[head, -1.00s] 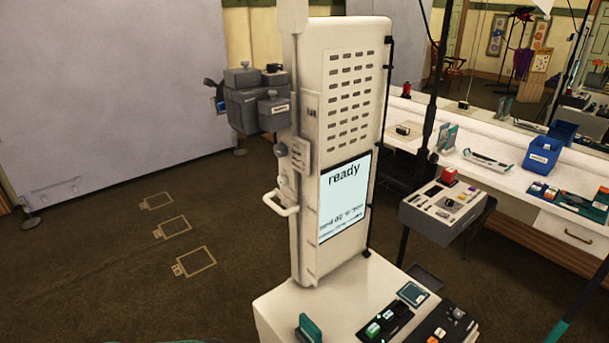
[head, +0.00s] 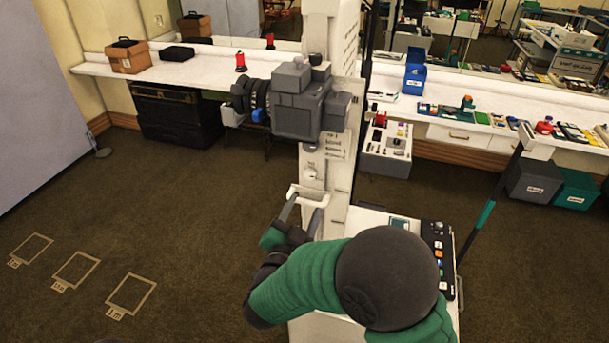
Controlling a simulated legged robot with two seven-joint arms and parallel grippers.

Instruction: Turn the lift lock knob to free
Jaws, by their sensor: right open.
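The lift column (head: 341,190) is a tall white post with a camera head (head: 298,112) on its carriage. A small pale round knob (head: 311,173) sits on the column's front plate, below a printed label (head: 331,148); I take it to be the lift lock knob, and its setting is too small to read. A white handle (head: 324,199) sticks out just below it. My right gripper (head: 304,207) is open and empty, its grey fingers below the knob and overlapping the handle in view. I cannot tell whether they touch it. My left gripper is out of view.
My right arm hides part of the column's base (head: 325,328). A long white counter (head: 480,112) runs along the back. The floor left of the column is clear, with taped outlines (head: 76,270).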

